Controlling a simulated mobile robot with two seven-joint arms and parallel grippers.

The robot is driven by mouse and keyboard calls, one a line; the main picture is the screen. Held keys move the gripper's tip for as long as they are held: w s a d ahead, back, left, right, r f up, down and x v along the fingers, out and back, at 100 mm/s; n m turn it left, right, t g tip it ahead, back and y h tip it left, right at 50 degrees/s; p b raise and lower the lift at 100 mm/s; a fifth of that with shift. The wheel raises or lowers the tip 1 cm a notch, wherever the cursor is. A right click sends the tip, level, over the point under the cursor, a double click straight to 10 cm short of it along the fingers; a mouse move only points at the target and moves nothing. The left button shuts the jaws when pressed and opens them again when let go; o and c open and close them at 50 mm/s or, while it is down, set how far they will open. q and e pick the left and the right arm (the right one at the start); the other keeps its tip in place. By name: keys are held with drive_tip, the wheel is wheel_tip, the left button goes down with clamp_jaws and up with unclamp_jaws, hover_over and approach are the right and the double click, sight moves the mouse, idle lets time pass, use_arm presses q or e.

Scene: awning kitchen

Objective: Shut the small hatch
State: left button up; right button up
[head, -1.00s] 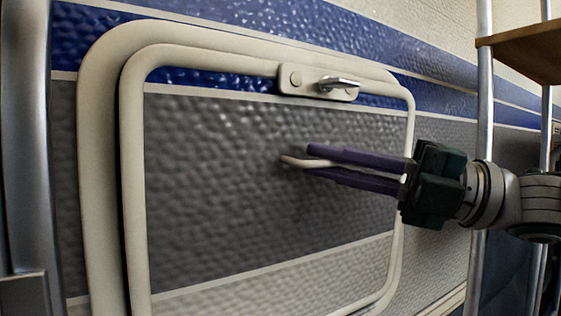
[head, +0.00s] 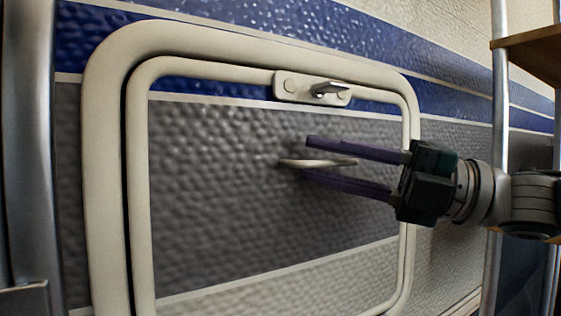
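The small hatch (head: 240,215) fills the middle of the head view. It is a grey textured panel with a blue stripe and a cream rim, sitting in or very near its cream outer frame (head: 105,130). A dark gap shows along its left side. A latch (head: 328,90) with a metal lever is at the top. My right gripper (head: 306,158) comes in from the right, in front of the panel, with its purple fingers apart. A pale flat piece (head: 300,163) shows between the fingers; I cannot tell whether they touch it. My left gripper is not in view.
A metal post (head: 30,120) stands close at the left edge. Metal poles (head: 499,90) and a wooden shelf (head: 530,52) are at the right, near my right arm. The wall around the hatch is clear.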

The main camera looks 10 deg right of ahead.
drive_tip(key=shift+f, duration=0.15)
drive_tip(key=shift+d, duration=0.2)
drive_tip(key=p+v, duration=0.2)
drive_tip(key=v, duration=0.7)
drive_tip(key=shift+s+d, duration=0.2)
